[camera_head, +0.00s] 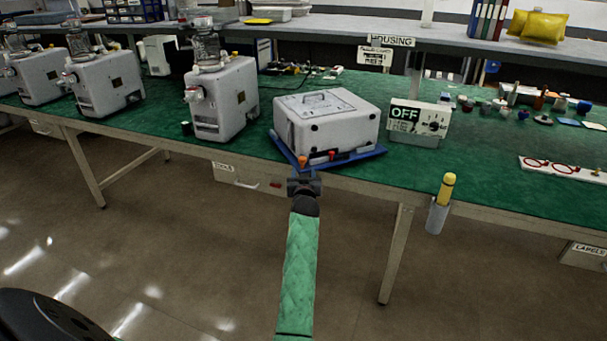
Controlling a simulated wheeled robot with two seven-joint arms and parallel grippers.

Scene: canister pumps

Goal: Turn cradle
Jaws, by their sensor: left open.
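A blue cradle (353,159) lies flat near the front edge of the green bench and sits slightly askew. A white box-like housing (335,122) with a line drawing on its top rests on it. Small orange and red parts (303,161) show at the cradle's front corner. My left gripper (304,178) is at the bench's front edge, just in front of that corner; it is open. Whether it touches the cradle is unclear. My right gripper is out of view.
Several white canister pumps (222,97) stand to the left on the bench. An OFF sign box (419,122) stands right of the cradle. A holder with a yellow-topped tool (437,215) hangs on the front edge. Green surface is free right of the cradle.

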